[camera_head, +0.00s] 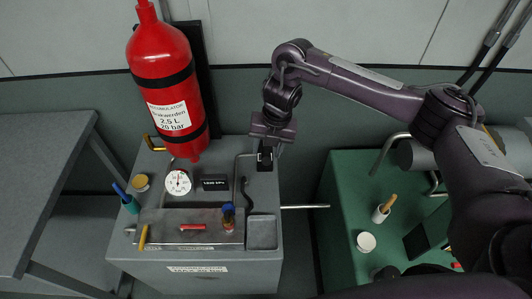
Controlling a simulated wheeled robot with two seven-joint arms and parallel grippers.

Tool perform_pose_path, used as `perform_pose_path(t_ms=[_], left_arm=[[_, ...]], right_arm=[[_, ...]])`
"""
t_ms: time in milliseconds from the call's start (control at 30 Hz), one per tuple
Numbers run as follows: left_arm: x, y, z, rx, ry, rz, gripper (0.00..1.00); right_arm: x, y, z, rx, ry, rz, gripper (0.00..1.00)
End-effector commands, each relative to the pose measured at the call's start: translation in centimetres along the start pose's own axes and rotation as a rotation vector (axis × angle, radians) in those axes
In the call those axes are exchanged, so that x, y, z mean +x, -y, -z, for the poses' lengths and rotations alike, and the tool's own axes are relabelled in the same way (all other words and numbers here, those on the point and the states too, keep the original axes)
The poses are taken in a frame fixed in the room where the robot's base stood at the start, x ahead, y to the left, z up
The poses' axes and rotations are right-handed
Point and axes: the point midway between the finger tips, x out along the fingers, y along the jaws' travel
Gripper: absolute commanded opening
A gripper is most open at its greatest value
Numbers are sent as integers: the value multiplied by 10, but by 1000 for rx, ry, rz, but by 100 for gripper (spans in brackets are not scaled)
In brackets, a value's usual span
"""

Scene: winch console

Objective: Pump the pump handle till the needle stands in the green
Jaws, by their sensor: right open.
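The round white gauge (178,182) sits on top of the grey console (225,277). Its needle and any green zone are too small to read. A black curved lever (247,196) is on the console's right part, and a thin metal bar (306,207) sticks out to the right of the console. I cannot tell which of these is the pump handle. My right gripper (265,163) is open and points down over the console's back right, behind the black lever and apart from it. My left gripper is not in view.
A black label block (215,183) is beside the gauge. A grey table (45,150) is at left, a green cabinet (345,190) with a cup (380,215) at right.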

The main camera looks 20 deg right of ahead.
Motion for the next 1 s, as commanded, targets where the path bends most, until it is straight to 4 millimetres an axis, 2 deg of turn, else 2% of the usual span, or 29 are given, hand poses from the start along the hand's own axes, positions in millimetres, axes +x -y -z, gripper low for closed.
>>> perform_pose_path(t_ms=[33,200,433,567,900,1000], left_arm=[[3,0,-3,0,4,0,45],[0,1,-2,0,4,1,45],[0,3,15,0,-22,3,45],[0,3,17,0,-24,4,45],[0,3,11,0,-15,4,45],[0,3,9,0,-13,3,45]], right_arm=[[11,1,1,3,-4,1,45],[27,0,0,0,-1,1,45],[32,0,0,1,1,1,45],[32,0,0,1,1,1,44],[32,0,0,1,1,1,0],[32,0,0,1,1,1,0]])
